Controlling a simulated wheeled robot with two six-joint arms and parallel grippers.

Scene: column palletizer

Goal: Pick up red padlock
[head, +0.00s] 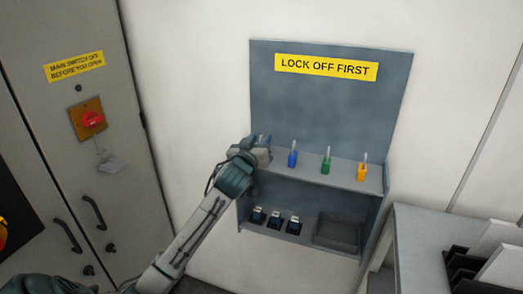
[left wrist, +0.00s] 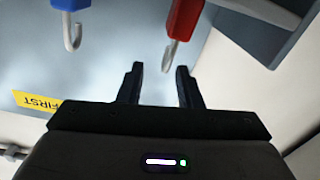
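The red padlock (left wrist: 186,18) shows in the left wrist view, upside down, with its grey shackle (left wrist: 168,58) pointing down the picture. In the head view its body is hidden behind my left gripper (head: 258,150) at the left end of the upper shelf. In the left wrist view the left gripper's two fingers (left wrist: 160,80) stand apart with nothing between them. The shackle appears just past the fingertips, roughly in line with the gap. My right gripper is in neither view.
Blue (head: 292,160), green (head: 326,167) and orange (head: 361,172) padlocks stand along the shelf (head: 310,176). Below are several dark items (head: 275,221) and a grey bin (head: 336,233). A cabinet with a red switch (head: 92,119) stands left. A bench (head: 425,235) is right.

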